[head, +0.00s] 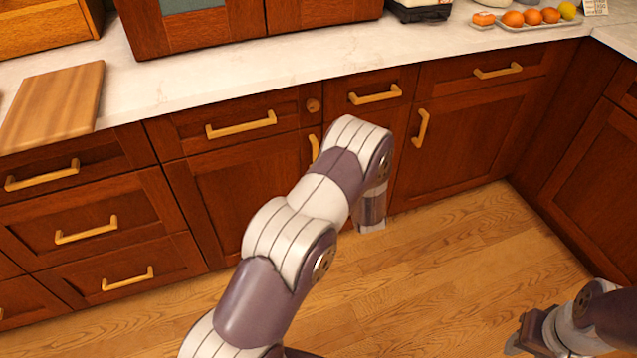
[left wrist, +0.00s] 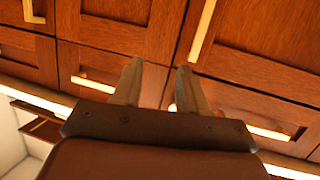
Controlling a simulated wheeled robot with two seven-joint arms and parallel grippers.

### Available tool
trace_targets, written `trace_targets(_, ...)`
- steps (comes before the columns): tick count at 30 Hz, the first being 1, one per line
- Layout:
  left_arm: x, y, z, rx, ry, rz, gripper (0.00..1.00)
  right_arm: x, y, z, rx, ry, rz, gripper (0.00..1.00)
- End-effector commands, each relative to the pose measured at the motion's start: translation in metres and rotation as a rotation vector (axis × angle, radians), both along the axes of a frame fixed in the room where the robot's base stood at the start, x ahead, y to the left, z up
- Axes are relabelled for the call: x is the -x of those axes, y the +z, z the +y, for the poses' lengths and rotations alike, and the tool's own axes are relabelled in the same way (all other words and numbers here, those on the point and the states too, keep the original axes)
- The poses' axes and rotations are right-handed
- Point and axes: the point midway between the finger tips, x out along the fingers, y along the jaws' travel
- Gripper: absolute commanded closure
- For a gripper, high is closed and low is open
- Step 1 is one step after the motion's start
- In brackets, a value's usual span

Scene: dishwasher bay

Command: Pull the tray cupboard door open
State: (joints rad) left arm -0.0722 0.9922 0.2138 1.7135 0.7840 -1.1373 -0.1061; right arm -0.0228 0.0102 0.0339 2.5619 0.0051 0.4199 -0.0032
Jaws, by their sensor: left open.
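A narrow brown wood door (left wrist: 118,28) sits between two wider doors in the left wrist view, where the scene looks upside down. I take it as the tray cupboard door, but no label confirms this and no handle shows on it. In the head view my left arm hides most of it. My left gripper (left wrist: 159,68) is open, with nothing between its fingers and the cupboard fronts beyond them. Its fingers are hidden in the head view. My right gripper (head: 527,334) is low at the right, over the floor; its jaws are unclear.
Vertical handles stand on the left wider door (head: 314,147) and the right wider door (head: 420,128). A small drawer handle (head: 375,95) is above the narrow front. A drawer bank (head: 95,215) is at left. The wood floor (head: 450,265) is clear.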

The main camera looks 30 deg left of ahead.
Motion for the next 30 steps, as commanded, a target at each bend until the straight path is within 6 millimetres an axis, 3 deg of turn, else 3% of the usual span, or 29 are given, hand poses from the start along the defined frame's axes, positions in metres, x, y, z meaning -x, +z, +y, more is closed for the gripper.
trace_targets(1,0.005,-0.046,0.012,-0.07,0.068,-0.052,0.57,-0.001,-0.034,0.0,0.0,0.0,-0.002,0.57)
trace_targets(4,0.018,-0.064,0.028,-0.183,0.166,-0.131,0.57,-0.001,-0.044,0.0,0.0,0.0,-0.002,0.57)
trace_targets(8,0.016,-0.064,0.043,-0.229,0.207,-0.164,0.57,-0.001,-0.046,0.0,0.0,0.0,-0.003,0.57)
trace_targets(21,-0.048,-0.063,0.118,-0.227,0.203,-0.161,0.57,-0.001,-0.066,0.0,0.0,0.0,-0.003,0.57)
trace_targets(30,-0.058,-0.06,0.129,-0.227,0.2,-0.16,0.57,-0.001,-0.068,0.0,0.0,0.0,-0.002,0.57)
